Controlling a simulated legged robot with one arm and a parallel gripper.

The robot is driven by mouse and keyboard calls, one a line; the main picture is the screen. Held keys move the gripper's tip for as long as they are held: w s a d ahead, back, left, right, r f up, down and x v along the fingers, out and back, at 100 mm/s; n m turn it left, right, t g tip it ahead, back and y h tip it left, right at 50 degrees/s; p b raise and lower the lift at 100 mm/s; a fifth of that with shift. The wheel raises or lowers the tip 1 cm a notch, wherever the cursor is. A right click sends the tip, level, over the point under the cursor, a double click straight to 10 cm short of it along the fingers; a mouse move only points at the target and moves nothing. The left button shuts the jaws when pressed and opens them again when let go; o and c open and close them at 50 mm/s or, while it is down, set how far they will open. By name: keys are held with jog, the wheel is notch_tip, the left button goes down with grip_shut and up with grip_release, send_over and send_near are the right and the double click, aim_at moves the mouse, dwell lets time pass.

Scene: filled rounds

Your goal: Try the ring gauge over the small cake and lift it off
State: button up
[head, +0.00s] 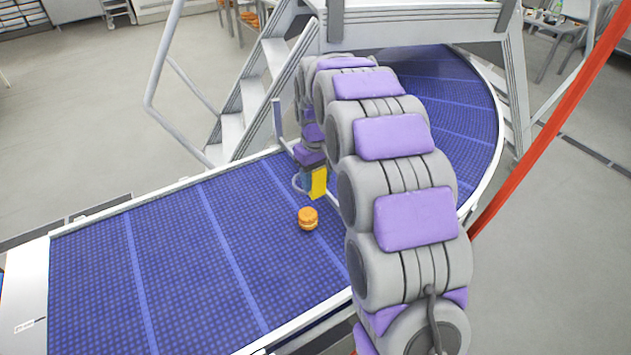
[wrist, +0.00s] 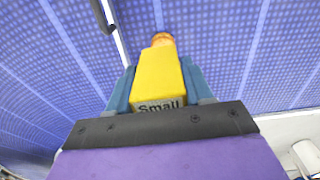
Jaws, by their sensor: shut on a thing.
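The small cake (head: 308,218) is a round orange-brown filled cake sitting on the blue belt. In the wrist view the cake (wrist: 162,38) shows just past the end of the yellow block. My gripper (wrist: 158,76) is shut on the ring gauge by its yellow block (wrist: 157,72), which reads "Small". In the head view the gauge's yellow block (head: 319,183) hangs above and behind the cake, with a thin pale ring (head: 298,184) beside it. The ring looks apart from the cake. The ring cannot be made out in the wrist view.
The blue belt (head: 170,260) is clear around the cake and curves away at the back right. Pale rails edge it. Metal steps (head: 245,110) and a platform stand behind. A red bar (head: 550,120) slants at the right.

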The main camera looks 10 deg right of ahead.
jog(key=shift+f, duration=0.2)
dwell(0.4)
notch_tip(320, 180, down, 8)
jog(key=shift+r+b, duration=0.15)
jog(key=shift+b, duration=0.25)
dwell(1.0)
